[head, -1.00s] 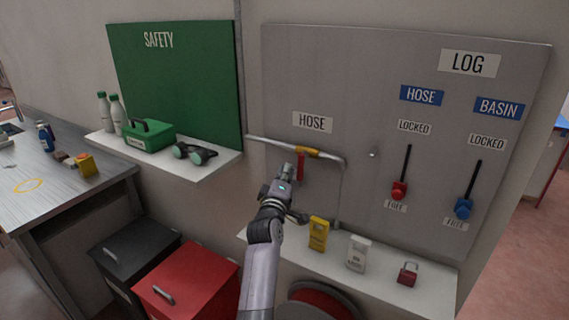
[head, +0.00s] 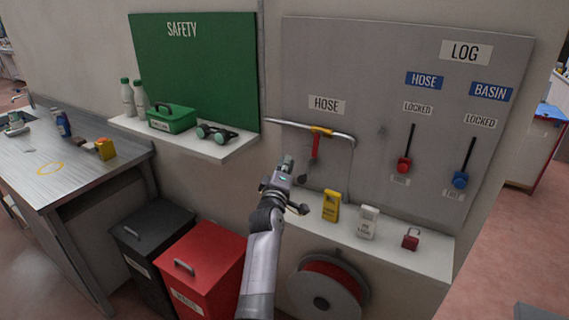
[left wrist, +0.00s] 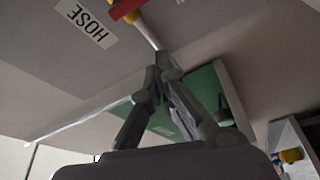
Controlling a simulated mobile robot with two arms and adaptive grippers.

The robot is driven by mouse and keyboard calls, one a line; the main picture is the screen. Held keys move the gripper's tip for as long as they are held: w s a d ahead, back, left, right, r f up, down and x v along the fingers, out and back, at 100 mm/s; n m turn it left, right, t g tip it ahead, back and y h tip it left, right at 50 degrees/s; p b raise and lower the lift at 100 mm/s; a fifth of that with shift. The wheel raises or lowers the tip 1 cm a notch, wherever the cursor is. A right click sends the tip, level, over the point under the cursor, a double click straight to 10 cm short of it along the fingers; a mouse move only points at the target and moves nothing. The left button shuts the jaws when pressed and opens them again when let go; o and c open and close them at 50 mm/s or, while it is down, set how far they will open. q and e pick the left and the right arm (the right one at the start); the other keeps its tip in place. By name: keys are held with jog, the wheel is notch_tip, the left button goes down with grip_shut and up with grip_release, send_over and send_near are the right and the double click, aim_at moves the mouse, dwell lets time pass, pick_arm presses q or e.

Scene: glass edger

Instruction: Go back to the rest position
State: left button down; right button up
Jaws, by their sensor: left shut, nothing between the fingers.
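My left gripper (head: 287,165) is raised in front of the wall, just left of the hose pipe's red lever in the head view. In the left wrist view its two fingers (left wrist: 160,72) come together at the tips with nothing between them. The pipe (head: 345,138) with a yellow section and red lever (head: 315,146) is fixed to the grey board (head: 380,70). It also shows at the top of the left wrist view. The gripper looks apart from it. My right gripper is not in view.
A white shelf (head: 425,262) below the board holds a yellow tag (head: 331,206), a white tag (head: 367,222) and a red padlock (head: 410,239). A hose reel (head: 328,290) hangs beneath. Red (head: 203,262) and black bins (head: 150,243) stand left of my arm.

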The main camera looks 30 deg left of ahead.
pick_arm(q)
jog(key=s+d+f+m+g+h, duration=0.35)
jog(key=s+d+f+m, duration=0.3)
jog(key=s+f, duration=0.25)
jog(key=s+d+f+m+g+h, duration=0.2)
jog(key=s+d+f+m+g, duration=0.2)
jog(key=s+d+f+m, duration=0.4)
jog(key=s+d+f+m+g, duration=0.2)
jog(key=s, duration=0.7)
jog(key=s+d+f+m+g+h, duration=0.1)
jog(key=s+d+f+m+g, duration=0.15)
jog(key=s, duration=0.55)
jog(key=s+d+f+m+g, duration=0.1)
jog(key=s+f+g, duration=0.15)
jog(key=s, duration=0.65)
notch_tip(320, 180, down, 30)
jog(key=s+f+g+b, duration=0.1)
jog(key=s+g+b, duration=0.1)
jog(key=b, duration=0.1)
jog(key=s+a+f+b, duration=0.3)
jog(key=s+f, duration=1.3)
jog(key=f, duration=0.1)
jog(key=shift+m+g, duration=0.3)
jog(key=shift+g, duration=0.05)
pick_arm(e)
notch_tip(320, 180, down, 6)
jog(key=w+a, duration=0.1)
